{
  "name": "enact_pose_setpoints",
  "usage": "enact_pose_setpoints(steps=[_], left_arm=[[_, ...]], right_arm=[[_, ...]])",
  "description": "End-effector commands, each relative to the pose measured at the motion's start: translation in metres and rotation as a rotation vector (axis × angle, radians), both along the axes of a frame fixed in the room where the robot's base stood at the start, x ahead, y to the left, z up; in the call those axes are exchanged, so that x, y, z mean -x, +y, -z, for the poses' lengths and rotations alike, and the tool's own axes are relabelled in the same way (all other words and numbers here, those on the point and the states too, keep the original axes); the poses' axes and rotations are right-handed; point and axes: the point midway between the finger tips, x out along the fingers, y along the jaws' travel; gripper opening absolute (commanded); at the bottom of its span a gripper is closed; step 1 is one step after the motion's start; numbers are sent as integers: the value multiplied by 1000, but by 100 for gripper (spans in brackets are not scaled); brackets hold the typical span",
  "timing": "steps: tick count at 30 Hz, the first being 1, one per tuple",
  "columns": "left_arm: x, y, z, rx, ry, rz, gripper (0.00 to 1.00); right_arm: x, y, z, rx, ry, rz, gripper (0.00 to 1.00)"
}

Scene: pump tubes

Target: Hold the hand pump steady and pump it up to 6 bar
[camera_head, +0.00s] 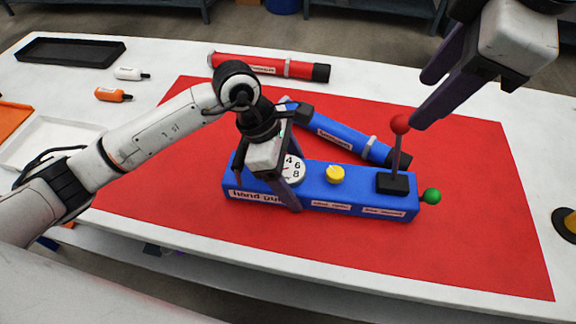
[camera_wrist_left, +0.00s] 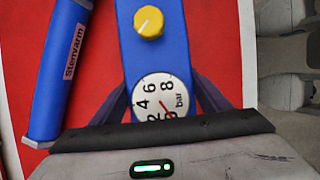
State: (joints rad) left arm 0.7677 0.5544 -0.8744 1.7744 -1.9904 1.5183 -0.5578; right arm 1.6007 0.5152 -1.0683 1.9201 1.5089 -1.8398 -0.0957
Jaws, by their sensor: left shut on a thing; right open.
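The blue hand pump (camera_head: 318,205) lies on the red mat (camera_head: 470,240). It carries a round white gauge (camera_head: 295,166), a yellow knob (camera_head: 335,174), an upright lever with a red ball (camera_head: 400,123), and a green ball (camera_head: 432,196) at its right end. My left gripper (camera_head: 293,195) is shut across the pump body at the gauge. In the left wrist view the gauge (camera_wrist_left: 152,92) is partly hidden, and its red needle sits near the low end. My right gripper (camera_head: 421,101) is open and empty, its fingertips just right of and above the red ball.
A blue tube (camera_head: 345,137) lies close behind the pump. A red tube (camera_head: 270,67) lies at the mat's back edge. A black tray (camera_head: 70,51), a white bottle (camera_head: 130,73) and an orange bottle (camera_head: 112,95) are at the back left. The mat's right side is clear.

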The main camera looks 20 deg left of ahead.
Motion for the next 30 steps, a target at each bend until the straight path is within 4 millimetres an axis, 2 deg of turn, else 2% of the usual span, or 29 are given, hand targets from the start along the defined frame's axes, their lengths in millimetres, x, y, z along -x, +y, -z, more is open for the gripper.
enact_pose_setpoints(steps=[4, 10, 24, 30], left_arm=[[-1, 0, -1, 0, -1, -1, 19], [-1, 0, -1, 1, -1, -1, 19], [-1, 0, -1, 1, -2, -2, 19], [-1, 0, -1, 1, -2, -2, 19]], right_arm=[[-3, 5, 2, 114, -22, -141, 47], [-7, 6, 12, 152, -25, -190, 47], [-25, 10, 75, 149, -22, -187, 47], [-31, 12, 93, 149, -25, -187, 47]])
